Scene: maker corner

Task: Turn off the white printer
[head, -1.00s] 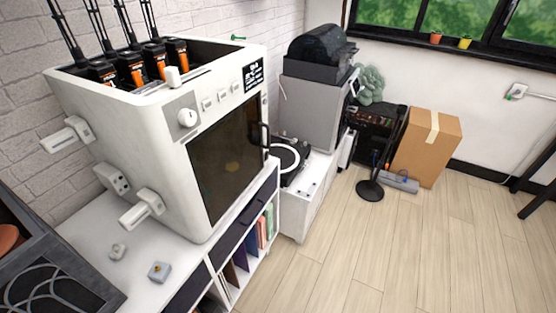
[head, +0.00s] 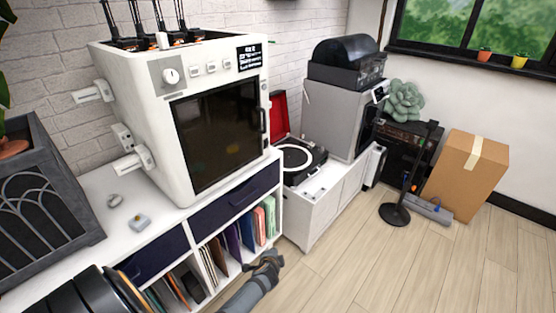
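The white printer (head: 140,90) is a large boxy machine with a dark glass door (head: 218,135), standing on a white shelf unit at left. Its front top has a round knob (head: 170,76), a row of small buttons (head: 210,67) and a lit black screen (head: 249,58). White brackets and a small box (head: 124,137) stick out from its left side. What I take to be my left gripper (head: 270,260) is low in front of the shelf unit, apart from the printer. Its fingers are too small and dark to read. My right gripper is not in view.
The white shelf unit (head: 185,208) holds books and carries two small parts (head: 139,222). A dark planter box (head: 45,190) stands at left. A turntable (head: 300,160), grey machine (head: 335,115), black stand (head: 394,214) and cardboard box (head: 465,175) are right. The wooden floor in front is clear.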

